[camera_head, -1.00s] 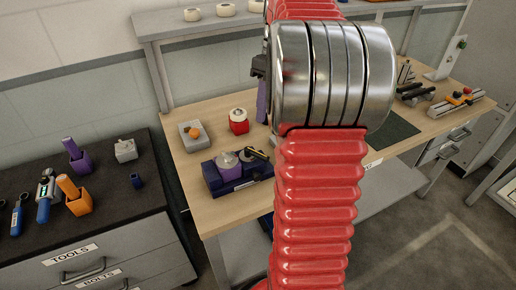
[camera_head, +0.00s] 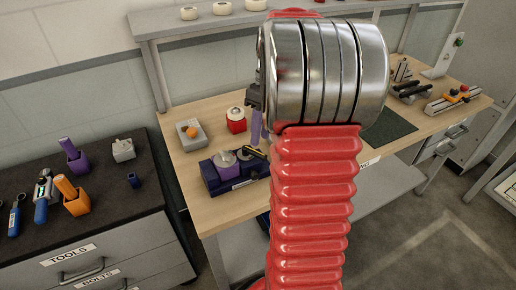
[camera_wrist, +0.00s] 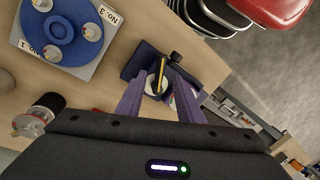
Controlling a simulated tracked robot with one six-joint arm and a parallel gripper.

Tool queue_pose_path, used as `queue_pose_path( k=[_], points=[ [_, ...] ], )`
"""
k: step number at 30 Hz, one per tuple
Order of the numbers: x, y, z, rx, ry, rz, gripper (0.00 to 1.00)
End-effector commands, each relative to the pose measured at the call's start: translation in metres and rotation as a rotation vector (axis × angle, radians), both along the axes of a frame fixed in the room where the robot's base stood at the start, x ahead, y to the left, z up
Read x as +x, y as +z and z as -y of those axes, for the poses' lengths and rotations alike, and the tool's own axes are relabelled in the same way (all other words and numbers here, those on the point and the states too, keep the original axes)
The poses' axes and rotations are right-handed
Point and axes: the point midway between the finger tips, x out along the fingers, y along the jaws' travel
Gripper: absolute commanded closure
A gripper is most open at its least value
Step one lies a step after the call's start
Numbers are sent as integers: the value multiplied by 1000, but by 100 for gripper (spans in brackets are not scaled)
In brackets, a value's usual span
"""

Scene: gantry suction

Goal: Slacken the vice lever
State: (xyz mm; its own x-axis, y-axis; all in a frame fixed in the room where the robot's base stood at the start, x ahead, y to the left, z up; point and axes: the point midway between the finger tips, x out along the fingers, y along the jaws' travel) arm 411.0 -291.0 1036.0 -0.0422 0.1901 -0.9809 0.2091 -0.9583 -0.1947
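The vice (camera_head: 212,181) is a dark blue block with pale round parts on top, near the bench's front left edge. Its lever (camera_head: 256,152) is a short bar with a black end; in the wrist view the lever (camera_wrist: 161,74) looks yellow and black. My gripper (camera_wrist: 158,78) has two purple fingers, spread apart, with the lever seen between their tips. In the head view the gripper (camera_head: 257,124) shows just above and behind the vice, partly hidden by my arm. I cannot tell whether the fingers touch the lever.
A grey box with an orange knob (camera_head: 191,134) and a red jar (camera_head: 236,122) stand behind the vice. A blue disc (camera_wrist: 62,33) on a labelled plate shows in the wrist view. A tool cabinet (camera_head: 95,240) stands left of the bench.

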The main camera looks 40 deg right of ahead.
Motion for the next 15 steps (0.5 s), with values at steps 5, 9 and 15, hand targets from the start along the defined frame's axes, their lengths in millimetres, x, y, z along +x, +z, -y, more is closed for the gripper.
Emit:
queue_pose_path(
  k=[5,9,15],
  points=[
    [-2,-27,-6,2,0,-1,66],
    [-2,-44,-9,1,0,-1,66],
    [-3,-56,-11,1,0,0,66]
  ],
)
